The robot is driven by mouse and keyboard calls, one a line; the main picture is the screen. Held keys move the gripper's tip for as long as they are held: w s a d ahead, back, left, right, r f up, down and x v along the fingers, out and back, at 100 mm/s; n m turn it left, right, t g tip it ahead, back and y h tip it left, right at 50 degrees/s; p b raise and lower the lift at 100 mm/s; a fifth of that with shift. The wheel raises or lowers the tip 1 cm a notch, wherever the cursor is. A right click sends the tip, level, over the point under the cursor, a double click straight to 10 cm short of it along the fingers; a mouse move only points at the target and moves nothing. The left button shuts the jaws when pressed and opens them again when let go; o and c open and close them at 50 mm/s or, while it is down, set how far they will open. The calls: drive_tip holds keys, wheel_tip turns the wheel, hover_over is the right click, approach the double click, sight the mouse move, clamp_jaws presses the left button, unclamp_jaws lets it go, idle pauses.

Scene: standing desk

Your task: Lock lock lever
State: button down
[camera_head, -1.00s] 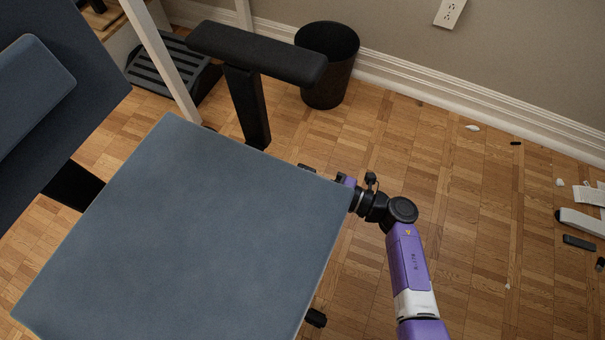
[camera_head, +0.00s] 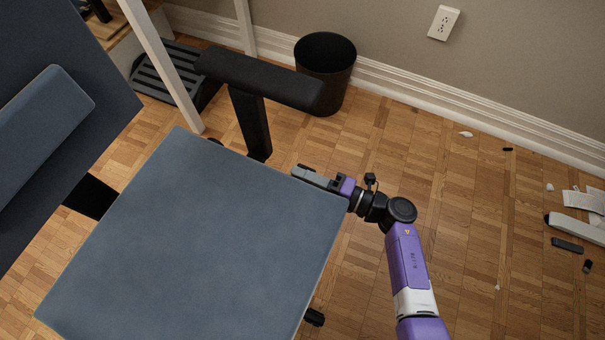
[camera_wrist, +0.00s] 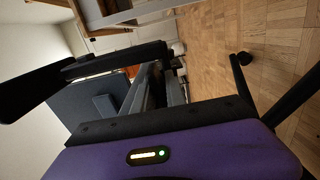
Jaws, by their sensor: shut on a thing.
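The blue-grey chair seat (camera_head: 200,240) fills the lower left of the head view. My gripper (camera_head: 305,176) is at the seat's far right edge, partly hidden by it. In the wrist view my gripper's fingers (camera_wrist: 160,88) reach away from the purple housing, shut on a dark thing between them. I take this thing to be the lock lever, but it is too dark to make out its shape or angle.
The chair's black armrest (camera_head: 262,78) stands just beyond my gripper. A black bin (camera_head: 326,75) stands by the wall. The chair's backrest (camera_head: 50,120) is at the left.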

drive_tip(key=c, duration=1.5)
unclamp_jaws()
drive_tip(key=shift+s, duration=0.1)
drive_tip(key=shift+p+v, duration=1.25)
drive_tip(key=shift+v, duration=2.6)
